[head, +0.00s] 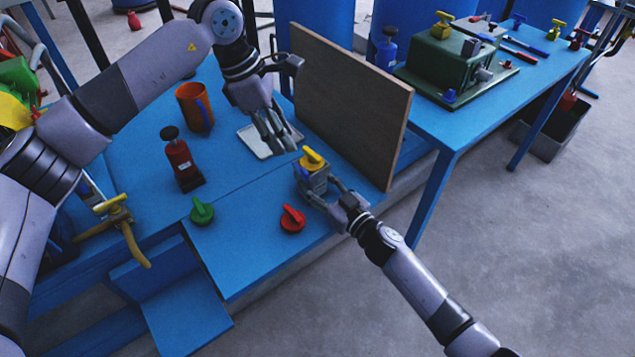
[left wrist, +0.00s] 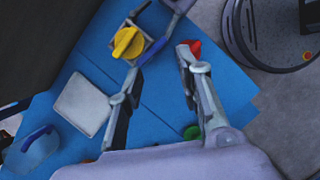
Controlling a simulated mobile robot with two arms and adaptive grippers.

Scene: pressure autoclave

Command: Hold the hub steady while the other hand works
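The hub (head: 317,183) appears to be the small grey block with a yellow knob (head: 313,158) on top, on the blue table by the wooden board. It also shows in the left wrist view, with the yellow knob (left wrist: 128,42) uppermost. My right gripper (head: 325,193) has its fingers on opposite sides of the block and seems closed on it. My left gripper (head: 280,146) is empty, above the table to the left of the hub and apart from it. In the left wrist view my left gripper's fingers (left wrist: 160,62) are spread.
The wooden board (head: 350,105) stands upright behind the hub. A white tray (head: 252,145) lies beneath my left gripper. A red bottle (head: 181,162), an orange mug (head: 195,107), a green knob (head: 201,210) and a red knob (head: 292,218) are on the table. Blue tabletop is clear around the knobs.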

